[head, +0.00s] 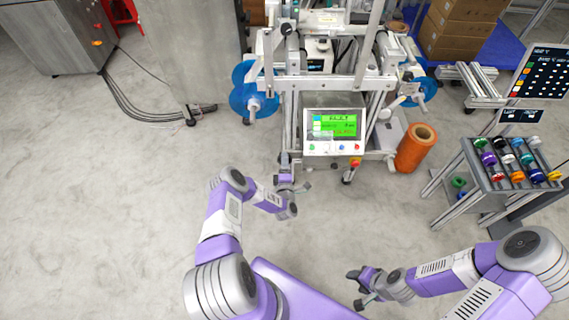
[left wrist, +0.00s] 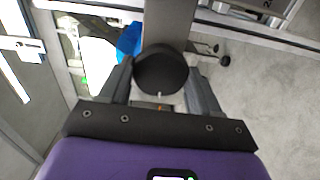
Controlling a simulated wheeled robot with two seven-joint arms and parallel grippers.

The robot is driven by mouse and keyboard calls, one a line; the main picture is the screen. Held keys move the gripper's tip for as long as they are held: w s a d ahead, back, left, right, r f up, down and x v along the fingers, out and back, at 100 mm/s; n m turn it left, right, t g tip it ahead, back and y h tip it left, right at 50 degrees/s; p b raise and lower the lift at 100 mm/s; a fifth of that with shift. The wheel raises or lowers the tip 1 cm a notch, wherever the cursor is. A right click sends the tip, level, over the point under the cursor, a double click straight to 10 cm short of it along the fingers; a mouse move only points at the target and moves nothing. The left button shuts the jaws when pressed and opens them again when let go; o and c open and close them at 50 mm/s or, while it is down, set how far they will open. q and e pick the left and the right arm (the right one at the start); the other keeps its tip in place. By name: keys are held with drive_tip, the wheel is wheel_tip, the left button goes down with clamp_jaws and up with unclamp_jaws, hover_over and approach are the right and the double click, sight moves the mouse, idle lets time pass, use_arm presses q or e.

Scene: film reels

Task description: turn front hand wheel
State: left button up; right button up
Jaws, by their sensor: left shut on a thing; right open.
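The front hand wheel (left wrist: 160,72) is a dark round knob in the left wrist view, below a broad grey bar. My left gripper (left wrist: 161,88) has one finger on each side of the wheel and is shut on it. In the head view my left gripper (head: 291,184) is at the lower front left of the machine (head: 334,130), and the wheel cannot be made out clearly there. My right gripper (head: 357,289) is open and empty, low over the floor, well away from the machine.
The machine has a lit green screen (head: 335,124) and blue reels (head: 252,92) at its side. An orange roll (head: 416,147) stands on the floor to its right. A rack of coloured spools (head: 510,165) is further right.

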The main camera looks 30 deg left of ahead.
use_arm(q)
drive_tip(key=shift+d+f, duration=0.1)
drive_tip(key=shift+d, duration=0.1)
drive_tip(key=o, duration=1.1)
drive_tip(key=shift+a, duration=0.1)
drive_tip(key=shift+c, duration=0.2)
drive_tip(key=p+v, duration=0.2)
drive_tip(key=v, duration=0.5)
drive_tip(key=shift+s+p, duration=0.35)
